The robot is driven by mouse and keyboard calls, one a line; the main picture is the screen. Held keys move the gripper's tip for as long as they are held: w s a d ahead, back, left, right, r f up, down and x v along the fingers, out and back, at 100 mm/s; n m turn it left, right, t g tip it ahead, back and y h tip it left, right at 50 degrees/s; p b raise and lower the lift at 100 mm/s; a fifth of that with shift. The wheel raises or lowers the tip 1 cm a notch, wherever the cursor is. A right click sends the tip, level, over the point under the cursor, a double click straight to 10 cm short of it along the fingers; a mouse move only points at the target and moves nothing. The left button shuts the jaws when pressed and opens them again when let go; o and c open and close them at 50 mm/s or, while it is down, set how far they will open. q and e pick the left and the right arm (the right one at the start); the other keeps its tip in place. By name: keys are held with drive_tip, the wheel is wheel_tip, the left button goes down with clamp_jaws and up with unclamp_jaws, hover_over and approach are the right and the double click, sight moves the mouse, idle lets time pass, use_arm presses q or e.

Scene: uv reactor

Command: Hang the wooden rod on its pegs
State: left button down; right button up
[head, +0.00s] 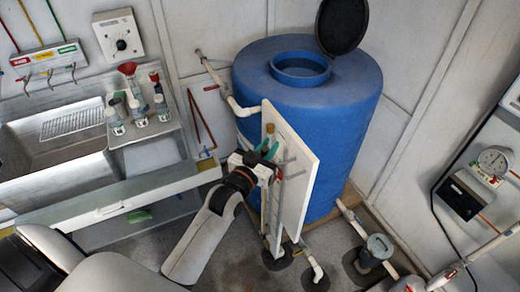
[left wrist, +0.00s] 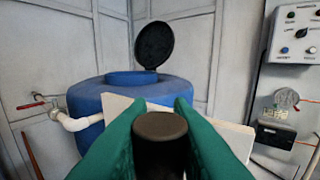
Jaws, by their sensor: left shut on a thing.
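My left gripper (head: 268,151) has its green fingers shut on the wooden rod (head: 270,129), whose brownish tip shows just above them in the head view. In the left wrist view the green fingers (left wrist: 160,118) close around a dark, round-ended piece (left wrist: 160,126), seen nearly end on; its lower part is hidden. The gripper is right in front of an upright white board (head: 300,175) beside the blue tank. Greyish marks on the board may be the pegs or shadows; they are too small to tell. I cannot tell whether the rod touches any peg. My right gripper is not in view.
The blue tank (head: 345,130) with its open black lid (head: 342,25) stands behind the board. A white pipe (head: 240,110) runs beside it. A sink bench (head: 60,150) with bottles is at the left. A grey pump-like fitting (head: 376,250) and gauges are at the right.

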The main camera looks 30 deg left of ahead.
use_arm(q)
drive_tip(key=w+d, duration=0.1)
drive_tip(key=w, duration=0.1)
drive_tip(key=w+d, duration=0.2)
drive_tip(key=w+d+b, duration=0.1)
drive_tip(key=w+d, duration=0.1)
drive_tip(key=shift+w+d+f, duration=0.15)
drive_tip(key=shift+w+f, duration=0.25)
drive_tip(key=shift+f+b, duration=0.3)
drive_tip(key=shift+f, duration=0.25)
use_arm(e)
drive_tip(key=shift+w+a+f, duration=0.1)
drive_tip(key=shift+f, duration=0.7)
use_arm(q)
drive_tip(key=c, duration=1.2)
unclamp_jaws()
drive_tip(key=shift+s, duration=0.1)
drive_tip(key=shift+f, duration=0.1)
